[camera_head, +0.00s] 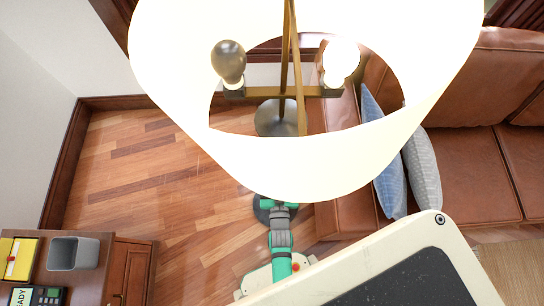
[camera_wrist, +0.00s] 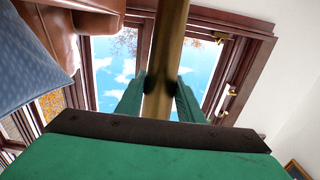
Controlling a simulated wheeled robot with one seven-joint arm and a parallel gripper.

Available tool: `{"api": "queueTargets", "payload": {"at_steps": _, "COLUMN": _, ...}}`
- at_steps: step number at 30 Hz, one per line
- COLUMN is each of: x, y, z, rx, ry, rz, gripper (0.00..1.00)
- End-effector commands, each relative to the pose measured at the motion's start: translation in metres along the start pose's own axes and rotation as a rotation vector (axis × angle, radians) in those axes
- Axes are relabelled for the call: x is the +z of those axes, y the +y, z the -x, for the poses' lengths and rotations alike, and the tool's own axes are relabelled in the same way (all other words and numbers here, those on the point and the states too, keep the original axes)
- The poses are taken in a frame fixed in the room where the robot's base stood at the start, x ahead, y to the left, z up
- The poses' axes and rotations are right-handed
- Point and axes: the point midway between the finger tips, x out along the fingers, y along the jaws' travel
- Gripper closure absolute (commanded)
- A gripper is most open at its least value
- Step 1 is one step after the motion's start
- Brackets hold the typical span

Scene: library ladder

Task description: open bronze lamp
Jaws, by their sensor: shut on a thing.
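The bronze lamp shows from above in the head view, with a large white shade (camera_head: 290,170) and a brass-coloured stem (camera_head: 285,60). Inside the shade are two bulbs: the right one (camera_head: 341,60) is bright white, and the left one (camera_head: 228,62) looks dark grey. A round grey disc (camera_head: 272,118) shows below them through the shade. In the wrist view my gripper (camera_wrist: 159,98) is shut on the lamp's pole (camera_wrist: 170,35), with a green finger on each side. In the head view the shade hides my gripper; only my green and grey arm shows below it.
A brown leather sofa (camera_head: 465,160) with blue and grey cushions (camera_head: 421,170) stands close on the right. A wooden cabinet (camera_head: 130,270) with a grey bin (camera_head: 74,252) is at lower left. Wooden floor (camera_head: 130,165) is clear on the left. A window (camera_wrist: 115,65) shows in the wrist view.

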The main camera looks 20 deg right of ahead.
Motion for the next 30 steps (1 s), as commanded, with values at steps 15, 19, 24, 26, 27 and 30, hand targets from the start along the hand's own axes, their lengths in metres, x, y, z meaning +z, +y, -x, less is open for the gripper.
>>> {"api": "queueTargets", "payload": {"at_steps": 15, "x": 0.002, "y": 0.002, "z": 0.003, "rx": 0.004, "ry": -0.003, "rz": 0.0, "gripper": 0.47}}
{"api": "queueTargets", "payload": {"at_steps": 19, "x": 0.001, "y": 0.002, "z": 0.003, "rx": 0.003, "ry": -0.002, "rz": 0.0, "gripper": 0.47}}
{"api": "queueTargets", "payload": {"at_steps": 24, "x": 0.001, "y": 0.001, "z": 0.004, "rx": 0.002, "ry": -0.002, "rz": 0.0, "gripper": 0.47}}
{"api": "queueTargets", "payload": {"at_steps": 26, "x": 0.001, "y": 0.001, "z": 0.007, "rx": 0.002, "ry": -0.003, "rz": 0.0, "gripper": 0.47}}
{"api": "queueTargets", "payload": {"at_steps": 27, "x": 0.002, "y": 0.001, "z": 0.011, "rx": 0.002, "ry": -0.003, "rz": 0.0, "gripper": 0.47}}
{"api": "queueTargets", "payload": {"at_steps": 30, "x": 0.002, "y": 0.001, "z": 0.026, "rx": 0.002, "ry": -0.004, "rz": 0.0, "gripper": 0.47}}
